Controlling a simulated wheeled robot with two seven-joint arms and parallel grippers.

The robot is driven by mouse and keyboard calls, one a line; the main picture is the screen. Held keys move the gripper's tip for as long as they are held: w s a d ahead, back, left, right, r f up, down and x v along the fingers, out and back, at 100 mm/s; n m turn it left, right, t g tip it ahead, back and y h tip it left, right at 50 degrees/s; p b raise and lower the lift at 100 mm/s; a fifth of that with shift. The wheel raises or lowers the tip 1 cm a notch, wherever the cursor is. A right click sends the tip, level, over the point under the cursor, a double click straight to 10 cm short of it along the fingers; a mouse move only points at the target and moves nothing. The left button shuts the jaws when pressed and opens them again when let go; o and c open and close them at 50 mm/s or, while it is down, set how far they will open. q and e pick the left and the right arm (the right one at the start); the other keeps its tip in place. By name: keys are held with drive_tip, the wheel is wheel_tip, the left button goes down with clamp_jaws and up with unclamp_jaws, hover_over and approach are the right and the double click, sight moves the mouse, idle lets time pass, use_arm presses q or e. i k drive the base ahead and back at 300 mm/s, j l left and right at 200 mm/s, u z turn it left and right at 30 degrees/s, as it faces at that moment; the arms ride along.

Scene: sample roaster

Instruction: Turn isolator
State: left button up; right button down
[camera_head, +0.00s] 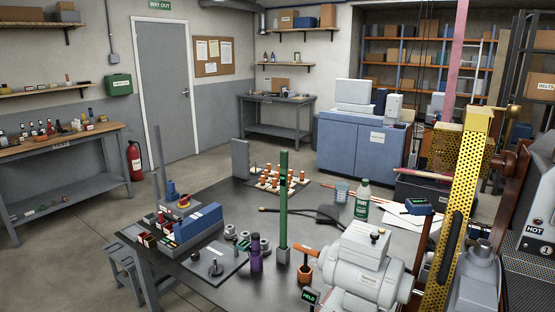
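A grey motor-like machine (365,272) stands at the front right of the dark table. An orange handle-like part (306,252) is beside it on the left, and a small dark tag reading "HELD" (310,296) is below that. At the right edge stands a dark machine with a white front panel marked "HOT" (535,230). A yellow perforated guard (456,215) rises in front of it and hides part of it. Neither of my grippers is in view.
The dark table (205,290) carries a blue block (198,223), a green post (283,205), a purple bottle (256,252), a green bottle (362,198) and a tray of orange-topped pieces (262,190). A workbench (60,148) stands at left.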

sight(183, 202)
drive_tip(key=i+j, duration=0.25)
drive_tip(key=i+j+z, duration=0.1)
drive_tip(key=j, duration=0.35)
drive_tip(key=i+j+z, duration=0.1)
drive_tip(key=i+j, duration=0.45)
drive_tip(key=j, duration=0.2)
drive_tip(key=i+j+z, duration=0.1)
drive_tip(key=j, duration=0.3)
drive_tip(key=i+j, duration=0.3)
drive_tip(key=i+j+z, duration=0.1)
drive_tip(key=j, duration=0.4)
drive_tip(key=i+j, duration=0.3)
drive_tip(key=j, duration=0.15)
drive_tip(key=l+z, duration=0.05)
